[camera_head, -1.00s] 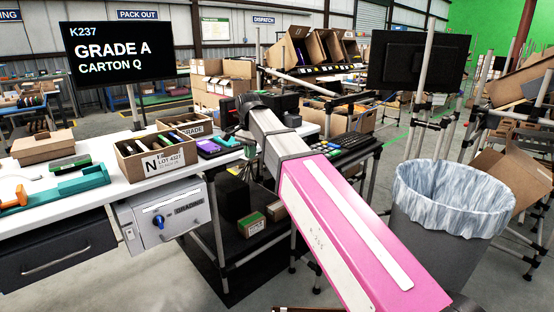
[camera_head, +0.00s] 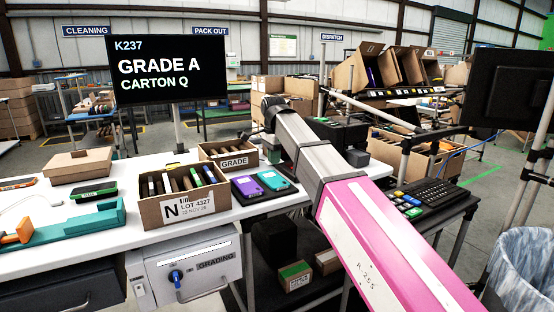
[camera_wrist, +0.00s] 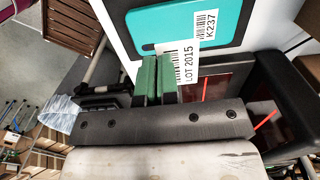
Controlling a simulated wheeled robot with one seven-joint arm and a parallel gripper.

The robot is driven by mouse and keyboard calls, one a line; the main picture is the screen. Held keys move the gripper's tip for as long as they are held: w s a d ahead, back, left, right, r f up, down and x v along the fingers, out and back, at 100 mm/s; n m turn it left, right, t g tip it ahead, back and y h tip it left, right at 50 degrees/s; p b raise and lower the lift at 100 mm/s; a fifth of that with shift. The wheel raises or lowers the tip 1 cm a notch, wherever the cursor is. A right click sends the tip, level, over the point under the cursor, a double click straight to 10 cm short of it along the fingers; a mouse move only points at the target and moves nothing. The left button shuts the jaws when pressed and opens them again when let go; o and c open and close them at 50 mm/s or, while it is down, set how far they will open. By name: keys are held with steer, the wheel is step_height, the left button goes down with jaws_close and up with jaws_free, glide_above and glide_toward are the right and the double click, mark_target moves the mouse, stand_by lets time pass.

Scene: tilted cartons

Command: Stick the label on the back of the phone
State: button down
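A white label marked LOT 2015 (camera_wrist: 186,62) shows just beyond and right of my gripper's green fingers (camera_wrist: 156,78). The fingers are close together, with a narrow dark gap.
An open carton marked N LOT 4327 (camera_head: 182,213) and a GRADE carton (camera_head: 228,150) stand left of the phones. A black keyboard (camera_head: 433,200) is right of my arm. A lined bin (camera_head: 525,268) stands at far right. A screen (camera_head: 168,68) reads GRADE A, CARTON Q.

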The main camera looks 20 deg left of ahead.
mark_target(274, 181)
steer(key=shift+f, duration=3.3)
steer(key=shift+f, duration=0.2)
steer(key=c, duration=1.3)
jaws_free()
step_height(274, 181, up, 17)
steer(key=shift+f, duration=0.1)
